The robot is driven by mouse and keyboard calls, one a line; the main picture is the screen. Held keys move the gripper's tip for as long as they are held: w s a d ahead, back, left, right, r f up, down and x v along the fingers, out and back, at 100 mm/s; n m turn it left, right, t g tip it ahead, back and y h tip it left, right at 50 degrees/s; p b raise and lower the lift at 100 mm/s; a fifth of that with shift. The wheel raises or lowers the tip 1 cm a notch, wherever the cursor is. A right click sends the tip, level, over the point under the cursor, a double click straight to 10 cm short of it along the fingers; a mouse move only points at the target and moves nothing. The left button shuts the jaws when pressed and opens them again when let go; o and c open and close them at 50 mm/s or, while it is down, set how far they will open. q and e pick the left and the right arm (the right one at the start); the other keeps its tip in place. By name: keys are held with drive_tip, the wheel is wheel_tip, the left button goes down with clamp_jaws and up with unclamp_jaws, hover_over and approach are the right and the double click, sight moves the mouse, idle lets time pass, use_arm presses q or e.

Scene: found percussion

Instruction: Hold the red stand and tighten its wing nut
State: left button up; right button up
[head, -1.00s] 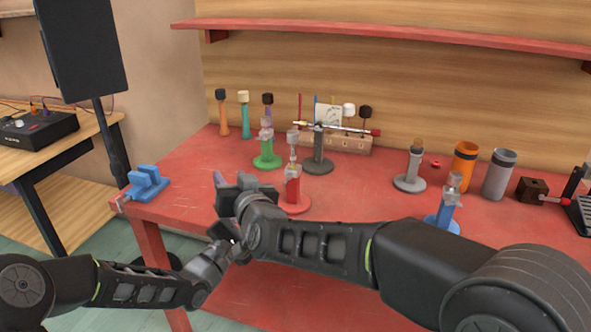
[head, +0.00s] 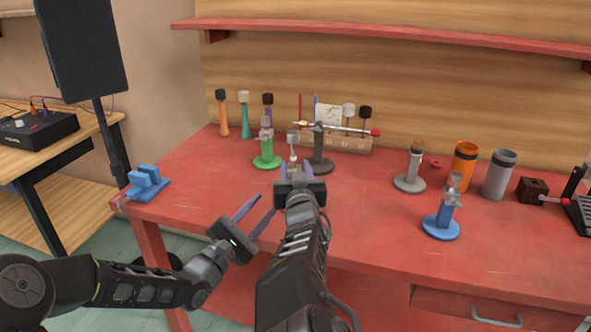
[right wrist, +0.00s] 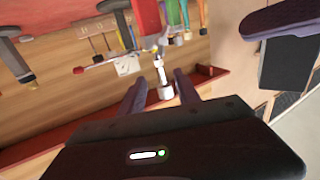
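The red stand (head: 293,138) is mostly hidden behind my right gripper in the head view; only its silver upper post and grey top show. My right gripper (head: 296,168) is open, with its purple fingers on either side of the post. In the right wrist view, the silver post (right wrist: 161,70) shows between the two spread fingers, with no clear contact. I cannot make out the wing nut separately. My left gripper (head: 267,204) is open and empty, lower left of the stand, its fingers pointing up and right. A dark purple finger (right wrist: 284,18) shows in the right wrist view.
A green stand (head: 267,160) and a dark grey stand (head: 320,166) stand close behind. A grey stand (head: 410,182) and a blue stand (head: 441,226) are to the right. A blue clamp (head: 147,184) sits at the left edge. The red table's front middle (head: 372,235) is clear.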

sight(293, 155)
drive_tip(key=shift+w+a, duration=0.15)
drive_tip(key=shift+w, duration=1.8)
drive_tip(key=shift+w+a, duration=0.15)
drive_tip(key=shift+w, duration=1.8)
drive_tip(key=shift+c, duration=0.5)
clamp_jaws()
